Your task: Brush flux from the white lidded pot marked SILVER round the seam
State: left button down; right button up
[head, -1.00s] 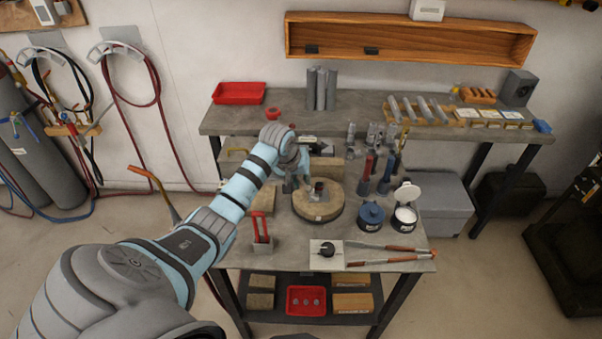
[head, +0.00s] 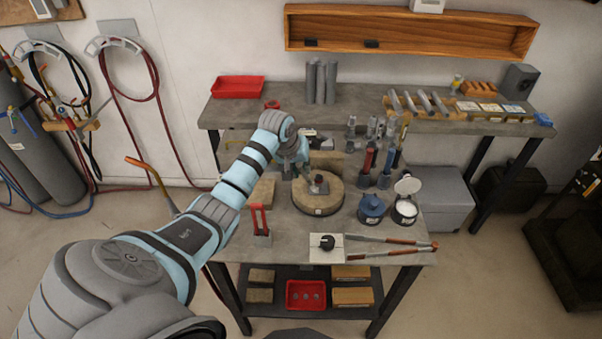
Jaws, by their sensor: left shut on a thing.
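A pot with its white lid tipped open (head: 404,212) stands on the bench's right side and shows white contents; its marking is too small to read. A small dark workpiece (head: 319,184) sits on the round tan firebrick turntable (head: 318,204); its seam cannot be made out. My left gripper (head: 303,174) is above the turntable's left part, close beside the workpiece. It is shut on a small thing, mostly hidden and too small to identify. Whether that thing touches the workpiece I cannot tell. My right gripper is out of view.
A blue lidded pot (head: 371,207) stands left of the open pot. Upright tools (head: 371,162) stand in holders behind them. Orange-handled tongs (head: 390,246), a plate with a black knob (head: 327,242) and a red stand (head: 260,222) line the front.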

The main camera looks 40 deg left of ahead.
pick_arm(q)
jog(key=shift+w+a+f, duration=0.1)
jog(key=shift+w+a, duration=0.4)
jog(key=shift+w, duration=0.1)
jog(key=shift+s+d+p, duration=0.3)
jog(key=shift+s+p, duration=0.05)
jog(key=shift+s+d+r+p, duration=0.2)
jog(key=shift+s+d+p, duration=0.35)
jog(key=shift+p, duration=0.1)
jog(key=shift+s+d+f, duration=0.15)
jog(key=shift+s+d, duration=0.75)
jog(key=shift+s, duration=0.15)
notch_tip(320, 180, up, 7)
